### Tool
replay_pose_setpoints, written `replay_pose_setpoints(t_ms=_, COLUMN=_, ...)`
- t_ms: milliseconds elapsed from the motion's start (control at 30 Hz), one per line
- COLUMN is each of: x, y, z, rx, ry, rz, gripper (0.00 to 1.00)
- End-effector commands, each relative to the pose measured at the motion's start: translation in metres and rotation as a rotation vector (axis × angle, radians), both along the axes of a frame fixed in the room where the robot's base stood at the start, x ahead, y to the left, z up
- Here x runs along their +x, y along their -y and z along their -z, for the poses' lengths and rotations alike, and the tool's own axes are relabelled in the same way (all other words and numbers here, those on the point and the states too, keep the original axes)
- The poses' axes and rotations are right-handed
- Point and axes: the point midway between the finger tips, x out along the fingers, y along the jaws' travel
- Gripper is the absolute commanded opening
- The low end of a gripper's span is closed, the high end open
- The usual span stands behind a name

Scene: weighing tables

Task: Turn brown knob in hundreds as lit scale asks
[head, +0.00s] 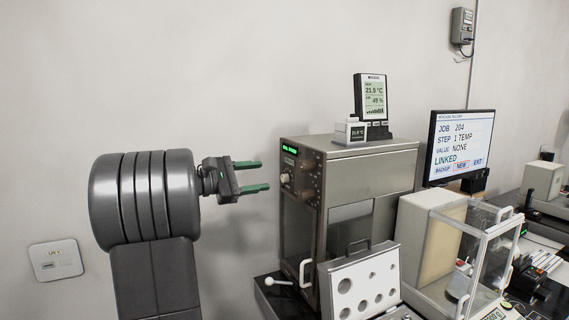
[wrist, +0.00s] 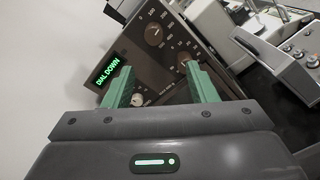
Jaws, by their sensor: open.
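My gripper (head: 263,175) is open and empty, its two green fingers pointing right towards the oven-like cabinet (head: 370,168), a short gap left of its dark brown front panel. In the wrist view the gripper (wrist: 157,70) faces this panel (wrist: 160,70). A green lit display (wrist: 109,74) there reads "DIAL DOWN". A dark round knob (wrist: 153,34) with a numbered scale sits beyond the fingers. A brownish knob (wrist: 183,57) is partly hidden by the right finger. A pale knob (wrist: 137,100) shows beside the left finger. I cannot tell which knob is meant, nor their exact settings.
A monitor (head: 460,147) reads "JOB 204, STEP 1 TEMP, VALUE NONE, LINKED". A climate display (head: 371,97) stands on the cabinet. An open weight case (head: 340,268) and a glass-sided balance (head: 485,250) stand in front.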

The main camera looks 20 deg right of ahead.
Motion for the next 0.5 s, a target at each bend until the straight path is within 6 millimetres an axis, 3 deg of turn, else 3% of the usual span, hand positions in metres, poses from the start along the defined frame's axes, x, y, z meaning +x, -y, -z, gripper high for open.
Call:
replay_pose_setpoints(t_ms=167, x=0.004, y=0.009, z=-0.007, rx=-0.030, ry=-0.003, rz=0.004, gripper=0.52)
replay_pose_setpoints(t_ms=500, x=0.009, y=0.076, z=-0.008, rx=-0.027, ry=-0.004, rz=0.006, gripper=0.52)
